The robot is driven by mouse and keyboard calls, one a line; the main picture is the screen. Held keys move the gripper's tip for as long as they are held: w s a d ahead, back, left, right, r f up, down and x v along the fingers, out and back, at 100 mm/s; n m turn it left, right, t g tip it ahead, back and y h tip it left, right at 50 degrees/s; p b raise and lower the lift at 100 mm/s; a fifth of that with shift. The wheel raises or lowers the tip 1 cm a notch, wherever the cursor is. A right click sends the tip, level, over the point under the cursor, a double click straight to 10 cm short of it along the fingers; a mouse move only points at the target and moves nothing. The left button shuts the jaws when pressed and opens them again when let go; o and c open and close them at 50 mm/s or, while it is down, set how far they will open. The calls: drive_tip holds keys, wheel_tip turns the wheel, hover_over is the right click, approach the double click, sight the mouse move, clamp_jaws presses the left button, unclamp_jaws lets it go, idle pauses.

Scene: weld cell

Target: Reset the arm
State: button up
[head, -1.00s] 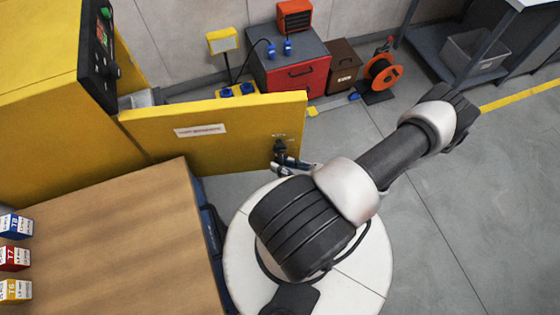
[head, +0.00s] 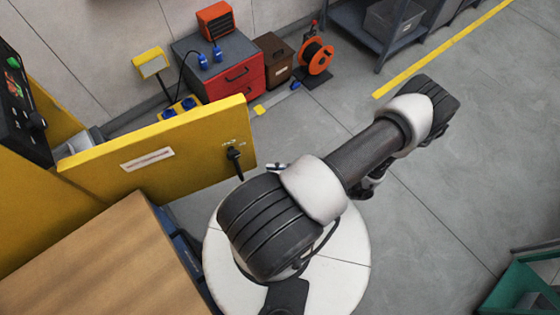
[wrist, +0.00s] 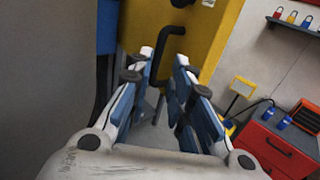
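My gripper (wrist: 163,66) is open and empty in the wrist view, with a clear gap between its blue-padded fingers. In the head view only a small pale part of it shows past my arm, just right of the yellow door (head: 150,165); the rest is hidden behind the arm. The door stands open and carries a black handle (head: 235,160). In the wrist view the black handle (wrist: 168,45) shows beyond the fingertips, apart from them. My arm is bent above my round white base, its elbow out to the right.
A wooden-topped table (head: 110,265) is at lower left. A red-drawer cabinet (head: 236,83), a brown box (head: 275,60) and an orange cable reel (head: 316,56) stand by the wall. A green container (head: 525,290) is at lower right. The floor on the right is largely open.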

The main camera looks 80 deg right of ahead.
drive_tip(key=shift+s+d, duration=0.1)
drive_tip(key=shift+s, duration=0.65)
